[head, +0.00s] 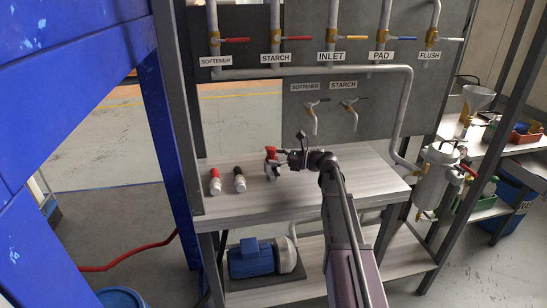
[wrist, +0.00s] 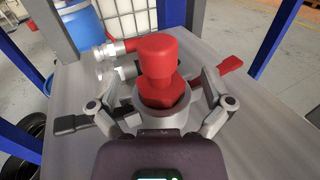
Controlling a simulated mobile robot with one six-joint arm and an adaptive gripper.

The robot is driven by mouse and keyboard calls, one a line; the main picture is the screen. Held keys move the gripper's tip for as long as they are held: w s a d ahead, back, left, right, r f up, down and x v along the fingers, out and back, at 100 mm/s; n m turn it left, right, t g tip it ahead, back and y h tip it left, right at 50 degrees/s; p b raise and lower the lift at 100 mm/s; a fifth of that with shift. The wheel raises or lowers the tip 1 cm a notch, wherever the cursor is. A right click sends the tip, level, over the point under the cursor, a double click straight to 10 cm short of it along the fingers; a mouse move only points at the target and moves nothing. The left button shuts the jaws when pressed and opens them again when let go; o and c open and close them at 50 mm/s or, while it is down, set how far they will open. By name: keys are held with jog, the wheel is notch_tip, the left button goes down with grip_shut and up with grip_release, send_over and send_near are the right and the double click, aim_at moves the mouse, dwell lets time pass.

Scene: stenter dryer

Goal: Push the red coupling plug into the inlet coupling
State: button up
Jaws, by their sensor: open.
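The red coupling plug (wrist: 157,68) stands in the mouth of a grey metal coupling (wrist: 180,119) in the wrist view; how deep it sits cannot be told. In the head view the plug (head: 271,152) is a small red shape above the pale worktop, beside my gripper (head: 283,155). The coupling has levers at its sides, one black (wrist: 72,124) and one red (wrist: 233,65). My gripper (wrist: 157,92) is open, with one finger on each side of the plug and coupling. The fingers look apart from the plug. Part of the coupling is hidden by my gripper's body.
Red-ended (head: 214,181) and black-ended (head: 239,180) fittings stand on the worktop (head: 310,207) to the left. Behind, a grey panel (head: 360,55) carries labelled pipes and valves. A filter canister (head: 434,178) stands at the right. The worktop's front is clear.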

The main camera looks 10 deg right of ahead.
jog(key=shift+v, duration=6)
jog(key=shift+s, duration=0.1)
